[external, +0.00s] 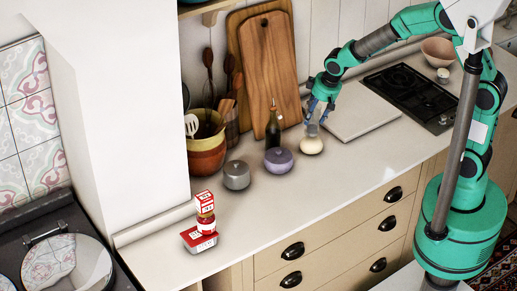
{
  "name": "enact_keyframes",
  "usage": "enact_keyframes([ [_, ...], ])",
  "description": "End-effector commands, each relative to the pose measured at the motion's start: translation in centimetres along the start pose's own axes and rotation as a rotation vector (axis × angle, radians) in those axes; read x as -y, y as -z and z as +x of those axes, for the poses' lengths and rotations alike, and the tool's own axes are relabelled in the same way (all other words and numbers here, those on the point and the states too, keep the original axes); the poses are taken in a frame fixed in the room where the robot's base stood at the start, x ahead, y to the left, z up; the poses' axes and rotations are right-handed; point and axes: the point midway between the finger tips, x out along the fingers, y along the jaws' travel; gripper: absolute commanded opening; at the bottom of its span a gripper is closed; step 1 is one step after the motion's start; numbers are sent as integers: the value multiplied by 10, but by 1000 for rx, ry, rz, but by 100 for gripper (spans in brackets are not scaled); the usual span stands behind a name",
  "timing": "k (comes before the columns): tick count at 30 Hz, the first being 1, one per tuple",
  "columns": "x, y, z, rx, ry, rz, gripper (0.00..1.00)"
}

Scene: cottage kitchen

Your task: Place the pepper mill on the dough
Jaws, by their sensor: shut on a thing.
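The dough (311,146) is a pale round lump on the counter, right of the lidded purple pot. My gripper (315,116) is directly above it, pointing down. It is shut on a small greyish thing, seemingly the pepper mill (312,130), of which only the lower part shows below the fingers. The rest is hidden by the gripper. The held thing's bottom is at the top of the dough in this view; I cannot tell whether they touch.
A dark bottle (273,130), a purple pot (279,161) and a grey pot (237,175) stand to the left. A white board (362,112) and black stove (412,96) lie to the right. Red-and-white packages (200,240) sit at the front left. The front counter is clear.

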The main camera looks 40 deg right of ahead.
Motion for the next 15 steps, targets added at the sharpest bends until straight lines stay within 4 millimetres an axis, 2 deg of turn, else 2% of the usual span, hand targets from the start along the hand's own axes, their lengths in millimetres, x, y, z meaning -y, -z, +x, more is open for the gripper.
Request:
enact_keyframes([
  [4, 0, -4, 12, 0, 0, 0, 15],
  [15, 0, -4, 13, -1, 0, 0, 15],
])
